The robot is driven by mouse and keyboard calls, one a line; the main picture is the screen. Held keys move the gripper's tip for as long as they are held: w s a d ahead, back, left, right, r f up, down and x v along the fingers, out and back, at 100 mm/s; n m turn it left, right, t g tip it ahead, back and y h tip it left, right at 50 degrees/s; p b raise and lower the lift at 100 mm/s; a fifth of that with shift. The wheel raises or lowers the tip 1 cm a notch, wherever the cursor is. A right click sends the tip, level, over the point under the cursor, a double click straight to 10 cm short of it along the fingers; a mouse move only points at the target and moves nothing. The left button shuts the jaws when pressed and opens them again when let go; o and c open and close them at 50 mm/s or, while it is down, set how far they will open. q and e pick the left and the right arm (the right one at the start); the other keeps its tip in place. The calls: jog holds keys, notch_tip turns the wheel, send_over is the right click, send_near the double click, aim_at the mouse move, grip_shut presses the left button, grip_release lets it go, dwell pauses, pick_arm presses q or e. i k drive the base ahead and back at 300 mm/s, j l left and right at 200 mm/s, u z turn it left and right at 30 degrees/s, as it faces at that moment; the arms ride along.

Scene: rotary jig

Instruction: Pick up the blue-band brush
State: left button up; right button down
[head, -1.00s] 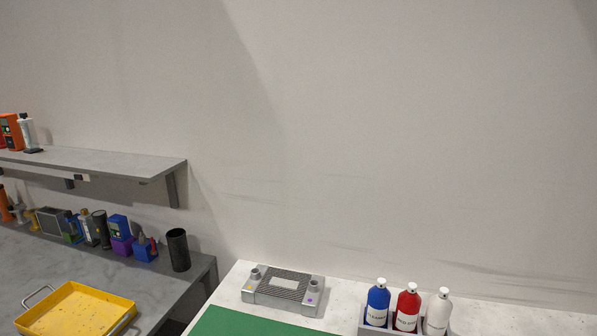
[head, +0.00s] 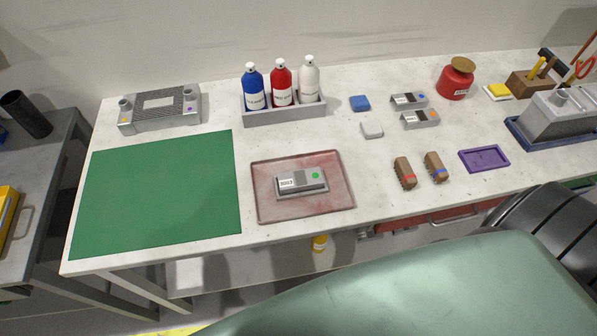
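The blue-band brush (head: 436,167) lies on the white worktable, right of centre. It has a brown body with a blue band and dark bristles along its side. A similar brush with a red band (head: 405,173) lies just to its left, with a small gap between them. Neither gripper is in view. A large pale green and black part at the lower right seems to be my own arm; it does not cover the brushes.
A purple tray (head: 484,159) lies right of the brushes. A reddish tray (head: 303,212) with a metal part lies to their left. Grey brackets (head: 419,119), a red jar (head: 456,79) and a bottle rack (head: 285,115) stand behind. A green mat (head: 155,195) covers the left end.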

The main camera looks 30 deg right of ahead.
aim_at(434, 163)
jog(key=z, duration=1.95)
